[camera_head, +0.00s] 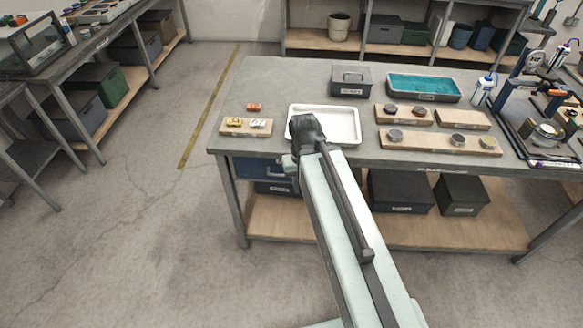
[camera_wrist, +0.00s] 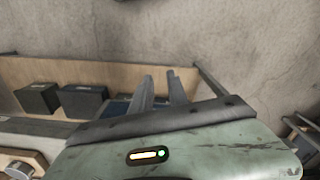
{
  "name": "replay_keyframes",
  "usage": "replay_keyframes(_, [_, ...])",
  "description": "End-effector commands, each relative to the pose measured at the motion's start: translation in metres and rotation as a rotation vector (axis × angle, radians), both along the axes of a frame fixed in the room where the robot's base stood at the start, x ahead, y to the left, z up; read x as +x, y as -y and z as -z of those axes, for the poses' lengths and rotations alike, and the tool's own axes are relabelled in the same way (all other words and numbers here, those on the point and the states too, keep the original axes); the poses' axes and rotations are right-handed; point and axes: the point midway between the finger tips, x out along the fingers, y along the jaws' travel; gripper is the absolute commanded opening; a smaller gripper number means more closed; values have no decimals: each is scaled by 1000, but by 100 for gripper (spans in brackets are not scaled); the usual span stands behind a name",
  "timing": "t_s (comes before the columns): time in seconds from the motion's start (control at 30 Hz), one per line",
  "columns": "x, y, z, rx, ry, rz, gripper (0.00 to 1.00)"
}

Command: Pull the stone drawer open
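A blue drawer unit hangs under the left end of the workbench in the head view. Its upper drawer front (camera_head: 258,168) and a lower dark blue front (camera_head: 276,188) show, partly behind my arm. I cannot read which is the stone drawer. Part of a blue surface (camera_wrist: 118,108) shows beside my fingers in the wrist view. My gripper (camera_wrist: 160,80) shows two grey fingers spread apart with nothing visible between them. In the head view the fingers are mostly hidden behind my wrist, close to the drawer fronts. Whether they touch a handle is hidden.
The grey workbench (camera_head: 290,75) carries a white tray (camera_head: 345,122), a wooden block with small items (camera_head: 246,127) and a dark box (camera_head: 351,80). Dark bins (camera_head: 400,192) stand on the lower shelf (camera_head: 420,233). The floor left of the bench is clear.

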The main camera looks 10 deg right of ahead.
Motion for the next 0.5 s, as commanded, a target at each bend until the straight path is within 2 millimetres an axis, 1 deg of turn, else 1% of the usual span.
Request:
replay_keyframes(0.2, [0,0,1,1,0,1,20])
replay_keyframes(0.27, [1,0,7,16,2,13,20])
replay_keyframes(0.3, [2,-1,16,39,4,33,20])
replay_keyframes(0.37, [6,-10,37,105,11,81,20])
replay_keyframes(0.4, [10,-13,54,168,17,133,20])
replay_keyframes(0.47, [18,-15,80,288,26,232,20])
replay_keyframes(0.5, [25,-16,97,381,35,310,20])
